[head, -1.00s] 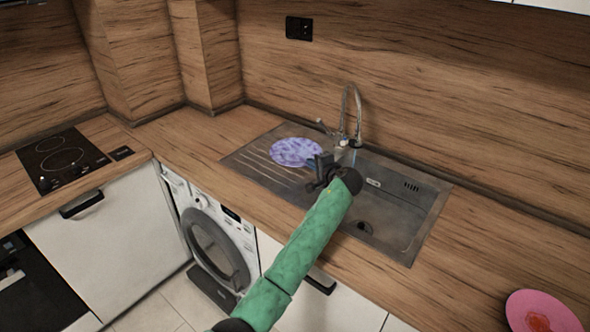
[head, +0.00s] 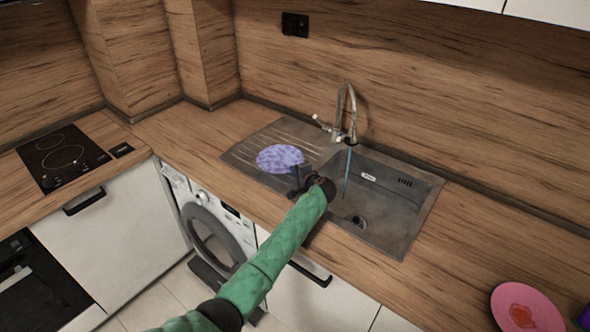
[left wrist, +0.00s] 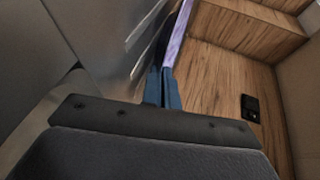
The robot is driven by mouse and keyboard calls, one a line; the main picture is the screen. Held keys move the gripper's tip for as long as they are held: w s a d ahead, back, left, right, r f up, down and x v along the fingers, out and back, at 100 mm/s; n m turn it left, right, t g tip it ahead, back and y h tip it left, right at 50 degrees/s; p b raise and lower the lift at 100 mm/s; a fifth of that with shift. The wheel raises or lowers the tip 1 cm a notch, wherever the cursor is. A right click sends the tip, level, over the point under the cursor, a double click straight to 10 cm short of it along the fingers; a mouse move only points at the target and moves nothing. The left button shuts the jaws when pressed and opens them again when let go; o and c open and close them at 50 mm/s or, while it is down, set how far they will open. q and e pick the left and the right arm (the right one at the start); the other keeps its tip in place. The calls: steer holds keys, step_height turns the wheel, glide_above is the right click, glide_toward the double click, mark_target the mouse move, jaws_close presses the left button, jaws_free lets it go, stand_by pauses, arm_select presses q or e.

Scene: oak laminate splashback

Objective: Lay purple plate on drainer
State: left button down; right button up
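The purple plate (head: 280,158) is mottled and round. In the head view it lies roughly level over the ribbed drainer (head: 248,154) left of the sink bowl; I cannot tell whether it touches the drainer. My left gripper (head: 300,178) is at the plate's near right edge. In the left wrist view the blue fingers (left wrist: 162,88) are close together on the rim of the plate (left wrist: 179,40), which shows edge-on as a thin purple strip. My right gripper is not in view.
The sink bowl (head: 378,190) and tap (head: 346,112) are right of the plate. A thin blue streak, perhaps water, hangs below the spout. A pink plate (head: 526,308) stands at the lower right. A hob (head: 62,158) is at the left. The counter between is clear.

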arm_select(q)
steer(key=shift+f, duration=0.1)
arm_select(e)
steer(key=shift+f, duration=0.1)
arm_select(q)
steer(key=c, duration=2)
jaws_free()
steer(key=shift+o, duration=0.2)
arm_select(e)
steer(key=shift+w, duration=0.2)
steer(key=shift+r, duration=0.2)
arm_select(q)
steer(key=shift+s+d+b, duration=0.55)
steer(key=shift+s, duration=0.2)
steer(key=b+v, duration=0.3)
steer(key=v, duration=0.7)
steer(key=shift+r, duration=0.4)
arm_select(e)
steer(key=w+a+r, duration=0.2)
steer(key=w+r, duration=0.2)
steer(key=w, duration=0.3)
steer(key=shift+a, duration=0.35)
